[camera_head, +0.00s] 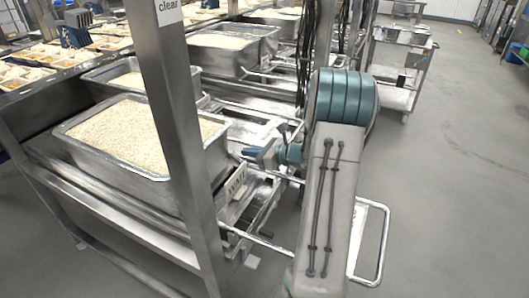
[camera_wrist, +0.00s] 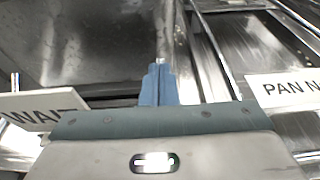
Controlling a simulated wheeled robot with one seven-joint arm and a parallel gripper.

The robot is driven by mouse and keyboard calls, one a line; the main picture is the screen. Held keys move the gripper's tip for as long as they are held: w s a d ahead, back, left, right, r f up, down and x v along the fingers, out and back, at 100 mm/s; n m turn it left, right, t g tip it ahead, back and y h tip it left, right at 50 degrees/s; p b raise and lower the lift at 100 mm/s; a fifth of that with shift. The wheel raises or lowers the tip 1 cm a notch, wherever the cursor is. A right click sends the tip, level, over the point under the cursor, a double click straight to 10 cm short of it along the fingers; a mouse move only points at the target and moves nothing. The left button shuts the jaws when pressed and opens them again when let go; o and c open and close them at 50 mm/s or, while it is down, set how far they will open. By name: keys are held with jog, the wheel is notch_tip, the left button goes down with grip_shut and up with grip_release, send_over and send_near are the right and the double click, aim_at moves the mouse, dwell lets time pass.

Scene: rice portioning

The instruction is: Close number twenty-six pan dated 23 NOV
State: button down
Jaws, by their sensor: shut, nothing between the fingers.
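A deep metal pan (camera_head: 195,158) full of rice sits on the rack in the head view. Other rice pans (camera_head: 255,58) stand behind it. No number twenty-six or 23 NOV date is legible on any pan. My gripper (camera_head: 247,153) is beside the near pan's right end, at the rack's metal rails. In the wrist view my gripper (camera_wrist: 158,68) has its blue fingers together, with nothing seen between them. Its tips are over or against a metal edge; I cannot tell whether they touch. A label reading "PAN N" (camera_wrist: 286,87) is cut off at the right.
A white "WAIT" sign (camera_head: 237,184) stands just below my gripper; it also shows in the wrist view (camera_wrist: 42,108). A steel post (camera_head: 176,110) blocks part of the near pan. A metal cart (camera_head: 403,65) stands behind.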

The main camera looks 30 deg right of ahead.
aim_at(228, 147)
jog(key=w, duration=0.1)
jog(key=w+a, duration=0.2)
jog(key=w, duration=0.1)
jog(key=shift+a, duration=0.25)
jog(key=shift+w+a, duration=0.1)
